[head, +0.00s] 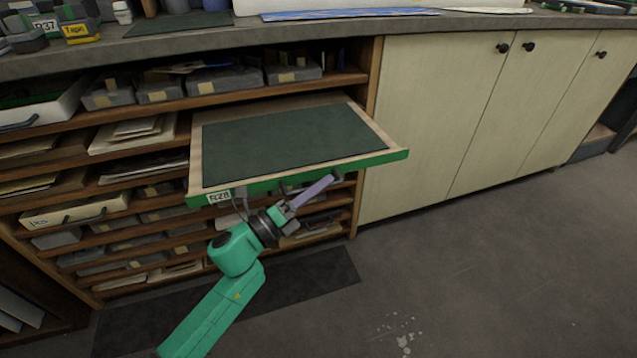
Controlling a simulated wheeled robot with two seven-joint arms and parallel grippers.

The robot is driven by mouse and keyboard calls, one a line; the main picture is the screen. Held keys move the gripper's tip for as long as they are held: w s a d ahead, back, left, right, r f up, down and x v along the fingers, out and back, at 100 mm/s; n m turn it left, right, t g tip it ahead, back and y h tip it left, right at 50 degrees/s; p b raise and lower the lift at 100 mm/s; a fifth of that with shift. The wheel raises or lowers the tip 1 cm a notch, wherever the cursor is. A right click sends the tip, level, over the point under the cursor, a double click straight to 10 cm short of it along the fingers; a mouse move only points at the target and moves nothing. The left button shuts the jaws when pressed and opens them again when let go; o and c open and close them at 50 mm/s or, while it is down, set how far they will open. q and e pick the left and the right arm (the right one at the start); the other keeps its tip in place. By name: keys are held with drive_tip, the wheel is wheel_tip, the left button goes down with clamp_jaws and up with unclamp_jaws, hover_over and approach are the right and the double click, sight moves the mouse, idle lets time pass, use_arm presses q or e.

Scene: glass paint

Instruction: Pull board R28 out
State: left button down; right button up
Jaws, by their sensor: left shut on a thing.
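Board R28 (285,141) is a wooden pull-out board with a dark green top sheet and a green front edge. Its R28 label (219,197) is at the front left corner. It sticks well out of the shelf unit, past the shelf fronts, and looks level. My left gripper (291,194) is at the underside of the front edge, near the middle, shut on the board's handle (284,184), which is partly hidden by the fingers. My right gripper is not in view.
The shelf unit (371,75) holds boxes and papers around the board. A worktop (330,26) runs above. Closed cream cupboard doors (435,100) stand to the right. A dark mat (320,280) lies on the floor below, and open floor (500,260) spreads to the right.

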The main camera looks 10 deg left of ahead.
use_arm(q)
drive_tip(key=shift+s, duration=0.15)
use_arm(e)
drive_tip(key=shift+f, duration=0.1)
use_arm(q)
drive_tip(key=c, duration=0.9)
unclamp_jaws()
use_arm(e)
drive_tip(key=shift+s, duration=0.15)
use_arm(q)
drive_tip(key=shift+s+a+f, duration=0.2)
drive_tip(key=shift+s+a, duration=0.05)
drive_tip(key=v, duration=1.3)
drive_tip(key=shift+s+a+b, duration=0.2)
drive_tip(key=shift+s+b, duration=0.15)
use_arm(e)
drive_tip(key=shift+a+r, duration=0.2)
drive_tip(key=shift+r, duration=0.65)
